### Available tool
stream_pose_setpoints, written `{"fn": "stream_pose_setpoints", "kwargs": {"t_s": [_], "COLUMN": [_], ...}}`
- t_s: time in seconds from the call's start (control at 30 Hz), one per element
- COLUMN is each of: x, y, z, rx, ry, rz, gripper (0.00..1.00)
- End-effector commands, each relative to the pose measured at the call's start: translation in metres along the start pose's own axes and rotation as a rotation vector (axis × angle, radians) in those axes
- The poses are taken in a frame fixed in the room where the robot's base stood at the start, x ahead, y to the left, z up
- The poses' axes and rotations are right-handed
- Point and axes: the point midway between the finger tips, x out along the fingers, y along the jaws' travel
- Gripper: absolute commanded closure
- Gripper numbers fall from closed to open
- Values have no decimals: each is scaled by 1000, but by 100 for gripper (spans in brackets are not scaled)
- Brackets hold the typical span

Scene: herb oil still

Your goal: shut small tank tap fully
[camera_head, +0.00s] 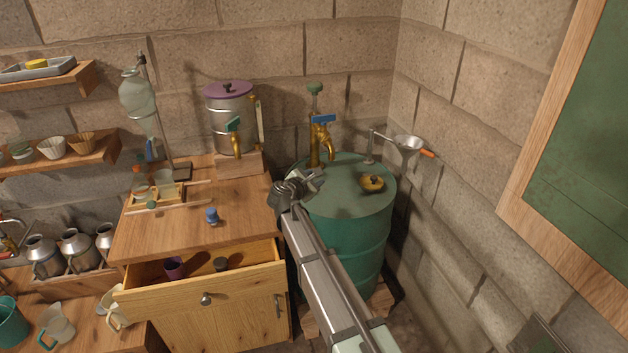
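The small metal tank (229,120) has a purple lid and stands on a wooden block at the back of the wooden cabinet. Its brass tap (237,148) faces forward and has a green handle (233,124). I cannot tell from the handle how far the tap is open. My gripper (317,180) is in front of the green drum's left rim, to the right of and nearer than the tank tap, apart from it. Its fingers are small and seen from behind, so their opening is unclear. I see nothing held in it.
A glass flask (137,93) on a stand is left of the tank. The drawer (202,287) below is open.

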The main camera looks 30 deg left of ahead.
Motion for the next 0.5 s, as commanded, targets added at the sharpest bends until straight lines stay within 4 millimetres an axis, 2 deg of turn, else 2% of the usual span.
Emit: {"fn": "stream_pose_setpoints", "kwargs": {"t_s": [0.3,0.43,0.5], "x": [1,-3,-12], "y": [-2,2,10], "z": [0,-3,-11], "rx": [4,2,-3], "ry": [1,4,12], "rz": [-3,3,15], "gripper": [60,48,47]}}
